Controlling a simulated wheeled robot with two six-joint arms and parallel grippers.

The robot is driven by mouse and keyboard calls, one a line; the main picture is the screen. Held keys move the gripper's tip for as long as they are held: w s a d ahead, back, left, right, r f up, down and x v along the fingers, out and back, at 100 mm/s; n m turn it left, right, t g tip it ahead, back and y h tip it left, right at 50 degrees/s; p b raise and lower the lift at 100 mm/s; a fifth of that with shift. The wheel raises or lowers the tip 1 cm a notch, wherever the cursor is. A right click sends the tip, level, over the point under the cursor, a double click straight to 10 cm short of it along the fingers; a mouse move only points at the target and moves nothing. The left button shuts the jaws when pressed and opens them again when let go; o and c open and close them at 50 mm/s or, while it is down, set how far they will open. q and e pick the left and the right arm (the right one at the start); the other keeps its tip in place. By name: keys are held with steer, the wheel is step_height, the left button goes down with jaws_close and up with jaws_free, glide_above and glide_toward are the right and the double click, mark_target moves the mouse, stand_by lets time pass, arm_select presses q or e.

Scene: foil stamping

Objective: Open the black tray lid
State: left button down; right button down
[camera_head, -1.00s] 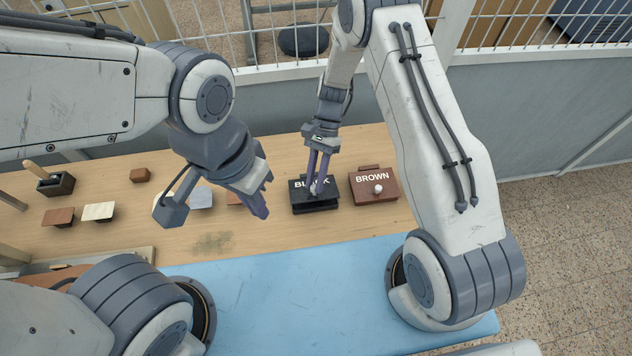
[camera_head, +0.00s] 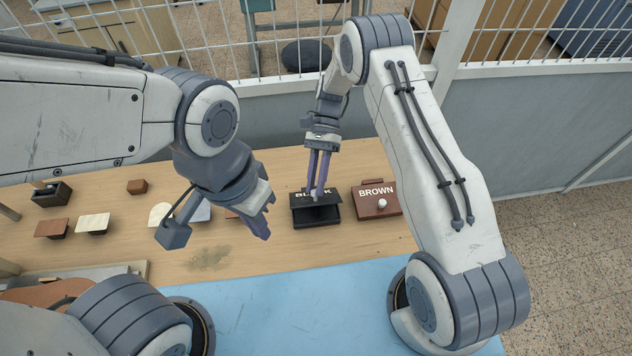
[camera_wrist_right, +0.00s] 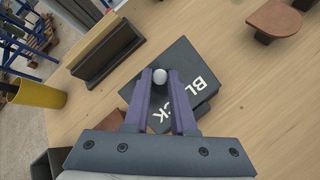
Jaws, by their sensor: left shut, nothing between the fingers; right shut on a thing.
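The black tray (camera_head: 318,219) stands on the wooden table. Its lid, lettered BLACK (camera_head: 305,197), is tilted up at the front, with a dark gap below it. My right gripper (camera_head: 315,194) is shut on the lid's knob. In the right wrist view, the pale round knob (camera_wrist_right: 160,76) sits between the fingertips, and the lid (camera_wrist_right: 188,62) fills the middle, partly hidden by the fingers. My left gripper (camera_head: 268,222) is shut and empty, above the table to the left of the tray.
Leather samples (camera_head: 92,224) and a dark holder (camera_head: 52,194) lie left. A blue mat (camera_head: 270,300) covers the clear front. A yellow cup (camera_wrist_right: 36,94) shows in the wrist view.

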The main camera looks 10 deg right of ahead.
steer(key=c, duration=0.7)
jaws_free()
steer(key=shift+f, duration=0.1)
steer(key=shift+c, duration=0.2)
steer(key=b+v, duration=0.1)
steer(key=v, duration=0.9)
steer(key=shift+w, duration=0.2)
steer(key=shift+d, duration=0.1)
